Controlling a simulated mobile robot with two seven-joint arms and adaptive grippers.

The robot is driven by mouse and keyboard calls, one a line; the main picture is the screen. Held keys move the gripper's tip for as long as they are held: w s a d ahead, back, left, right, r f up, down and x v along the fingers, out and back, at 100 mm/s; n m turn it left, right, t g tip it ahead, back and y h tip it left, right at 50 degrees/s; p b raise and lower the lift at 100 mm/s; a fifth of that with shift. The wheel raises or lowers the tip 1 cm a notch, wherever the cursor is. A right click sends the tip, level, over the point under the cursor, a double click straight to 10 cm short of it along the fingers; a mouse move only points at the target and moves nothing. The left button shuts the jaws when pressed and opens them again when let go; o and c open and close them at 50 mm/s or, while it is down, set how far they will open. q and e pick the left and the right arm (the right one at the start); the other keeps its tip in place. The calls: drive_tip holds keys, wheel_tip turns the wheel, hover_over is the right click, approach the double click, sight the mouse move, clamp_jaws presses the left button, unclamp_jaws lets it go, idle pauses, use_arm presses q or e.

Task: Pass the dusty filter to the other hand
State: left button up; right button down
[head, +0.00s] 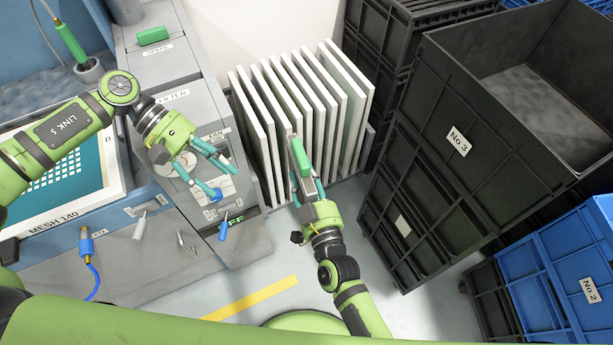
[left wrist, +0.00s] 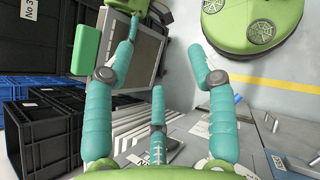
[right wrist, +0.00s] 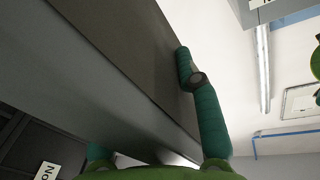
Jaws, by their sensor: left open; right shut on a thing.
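The dusty filter is a flat grey box (head: 312,177) with a green handle (head: 299,157), held by my right gripper (head: 308,190) in front of the rack of white panels. My right gripper is shut on it; its grey side (right wrist: 120,75) fills much of the right wrist view, hiding part of the fingers. My left gripper (head: 226,181) is open and empty, over the grey machine, left of the filter and apart from it. In the left wrist view, the filter's grey-brown face (left wrist: 136,52) and green handle (left wrist: 86,48) show beyond the open fingers (left wrist: 162,62).
White panels (head: 262,130) stand upright in a rack behind the filter. Black crates (head: 430,190) and a blue crate (head: 580,265) are stacked at the right. The grey machine (head: 200,70) at the left carries a spare green-handled part (head: 153,36). Floor is clear around the yellow stripe (head: 250,300).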

use_arm(q)
drive_tip(key=s+a+n+t+h, duration=0.1)
drive_tip(key=a+n+t, duration=0.15)
drive_tip(key=a, duration=0.35)
drive_tip(key=s+a+n+t, duration=0.2)
drive_tip(key=a+n, duration=0.1)
drive_tip(key=a, duration=0.2)
wheel_tip(320, 180, down, 11)
drive_tip(key=w+d+n+t+h, duration=0.2)
drive_tip(key=n+t, duration=0.2)
drive_tip(key=n, duration=1.1)
drive_tip(key=s+d+f+n+t+y, duration=0.25)
drive_tip(key=d+f+n, duration=0.35)
drive_tip(key=f+n, duration=0.4)
drive_tip(key=s+d+f+n+t+y, duration=0.15)
drive_tip(key=s+d+f+n, duration=0.25)
drive_tip(key=d+f+n, duration=0.55)
drive_tip(key=s+d+f+n+t+y, duration=0.1)
drive_tip(key=s+d+f+n+y, duration=0.2)
drive_tip(key=f+n, duration=0.7)
drive_tip(key=s+a+f+n+g+y, duration=0.2)
drive_tip(key=s+a+f+n+g, duration=0.2)
drive_tip(key=s, duration=0.6)
drive_tip(key=s+a+f+n+g+y, duration=0.3)
drive_tip(key=s+a, duration=0.4)
drive_tip(key=s, duration=0.4)
wheel_tip(320, 180, down, 3)
drive_tip(key=shift+r+n+g+y, duration=0.2)
drive_tip(key=shift+n+g+y, duration=0.1)
drive_tip(key=shift+n+g, duration=0.55)
